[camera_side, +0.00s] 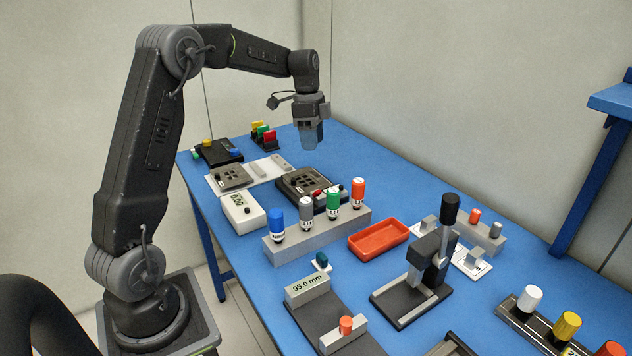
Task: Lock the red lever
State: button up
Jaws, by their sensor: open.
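My gripper (311,138) points down in the air above the far part of the blue table, behind and above a black fixture (290,186) with a grey plate on it. It is open, and nothing shows between its fingers. A small red part (317,193), which looks like the red lever, sits on the near right side of this fixture, below my gripper and apart from it. It is too small to tell its position, and the green-topped bottle stands close in front of it.
A grey rack (345,224) with blue, grey, green and orange-capped bottles stands just in front of the fixture. A white meter (243,212) is at its left. A red tray (378,241) and a black press (432,257) stand nearer. Blue table (385,170) is clear at right rear.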

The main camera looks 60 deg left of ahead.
aim_at(316, 191)
jog(key=f+n, duration=0.4)
jog(key=n, duration=0.5)
jog(key=d+f+n+h, duration=0.1)
jog(key=f+n, duration=0.4)
jog(key=n, duration=0.4)
jog(key=d+f+n+h, duration=0.1)
jog(key=f+n, duration=0.3)
jog(key=n, duration=0.5)
jog(key=shift+f+n, duration=0.15)
jog(key=shift+n, duration=0.15)
jog(key=shift+c, duration=0.3)
grip_shut()
